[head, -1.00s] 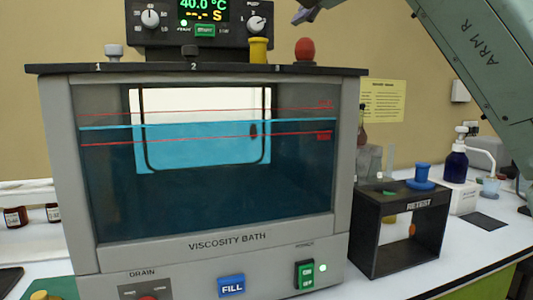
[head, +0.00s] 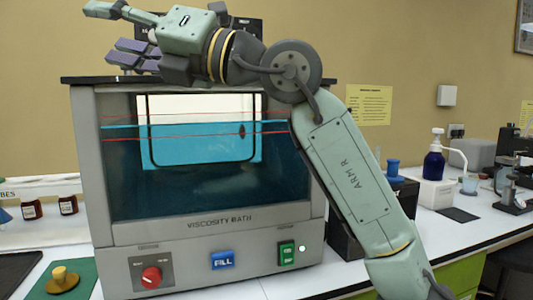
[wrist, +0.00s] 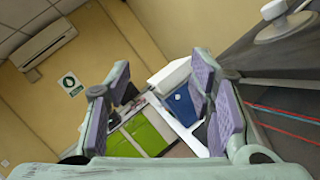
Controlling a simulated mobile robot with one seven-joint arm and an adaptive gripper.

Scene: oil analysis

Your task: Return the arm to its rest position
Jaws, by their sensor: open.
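My arm (head: 355,185) rises from the lower right of the head view and bends at an elbow above the bath's right side. My gripper (head: 122,32) points left in front of the top of the viscosity bath (head: 220,240). Its purple-padded fingers are spread with nothing between them. In the wrist view the two fingers (wrist: 160,112) stand wide apart, and the room shows through the gap. The arm hides much of the bath's lid and control unit in the head view.
A black stand (head: 345,235) with a blue-topped piece (head: 392,168) is partly behind my arm. A blue pump bottle (head: 433,162) stands at the right. Brown jars (head: 68,204) and a yellow-knobbed piece on a green mat (head: 82,280) are at the left. White counter shows in front of the bath.

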